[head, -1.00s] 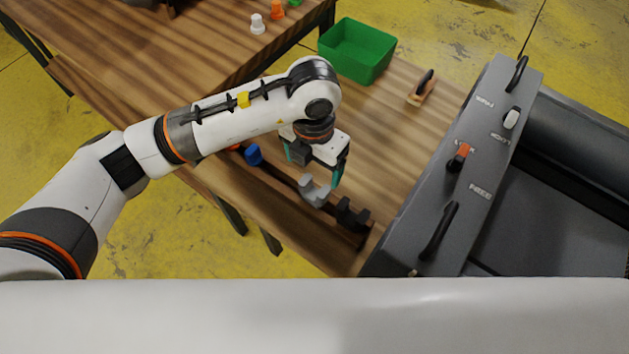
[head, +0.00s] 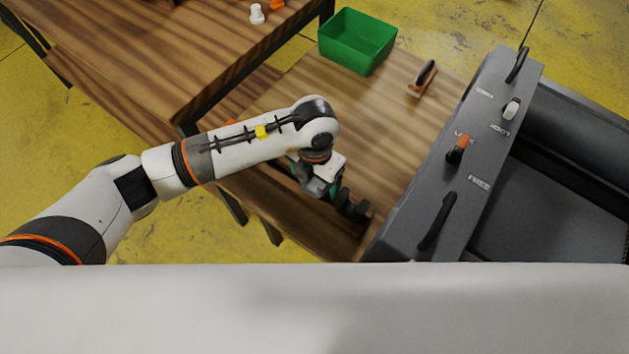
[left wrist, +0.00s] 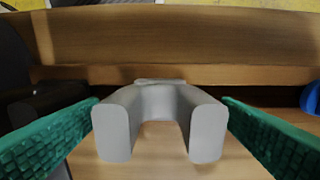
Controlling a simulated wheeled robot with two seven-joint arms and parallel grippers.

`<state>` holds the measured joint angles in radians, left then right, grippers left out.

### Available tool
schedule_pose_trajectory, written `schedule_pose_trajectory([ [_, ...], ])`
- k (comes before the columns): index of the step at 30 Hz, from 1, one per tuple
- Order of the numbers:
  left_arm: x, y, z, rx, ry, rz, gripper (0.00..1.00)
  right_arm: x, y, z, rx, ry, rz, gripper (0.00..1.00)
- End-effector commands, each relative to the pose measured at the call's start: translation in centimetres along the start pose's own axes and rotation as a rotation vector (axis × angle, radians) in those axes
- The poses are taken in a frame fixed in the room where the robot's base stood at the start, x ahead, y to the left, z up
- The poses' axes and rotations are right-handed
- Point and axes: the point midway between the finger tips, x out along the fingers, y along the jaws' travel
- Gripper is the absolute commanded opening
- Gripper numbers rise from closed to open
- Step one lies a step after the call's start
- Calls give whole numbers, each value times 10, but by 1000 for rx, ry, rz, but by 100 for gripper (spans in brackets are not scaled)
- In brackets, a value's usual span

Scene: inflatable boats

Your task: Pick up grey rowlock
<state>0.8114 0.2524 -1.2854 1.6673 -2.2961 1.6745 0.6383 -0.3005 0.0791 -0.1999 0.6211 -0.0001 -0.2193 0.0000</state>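The grey rowlock (left wrist: 160,100) is a U-shaped piece with two rounded prongs. It fills the middle of the left wrist view and stands at the wooden table's edge rail. My left gripper (head: 321,188) is down over it in the head view and hides most of it. In the left wrist view its green fingers are spread, one on each side of the rowlock. Whether the fingertips touch its sides is hard to tell. My right gripper is not in view.
A black rowlock (head: 352,208) stands close to the right of my left gripper. A blue piece (left wrist: 312,98) is at the wrist view's right edge. The table middle is clear.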

Motion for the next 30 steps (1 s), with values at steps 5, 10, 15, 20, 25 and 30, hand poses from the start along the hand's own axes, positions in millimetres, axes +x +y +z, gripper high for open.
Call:
schedule_pose_trajectory([
  [5, 0, 0, 0, 0, 0, 0, 56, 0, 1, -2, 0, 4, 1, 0],
  [10, -1, 0, 0, 0, 1, 0, 35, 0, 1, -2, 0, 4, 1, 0],
  [15, -2, 0, 0, 0, 1, 0, 35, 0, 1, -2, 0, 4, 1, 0],
  [20, -17, 0, -1, 2, 5, 1, 35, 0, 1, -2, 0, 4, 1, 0],
  [25, -51, 0, -2, 3, 7, -1, 35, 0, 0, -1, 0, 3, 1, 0],
  [30, -82, 0, -1, 2, 5, 0, 35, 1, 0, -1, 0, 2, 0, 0],
])
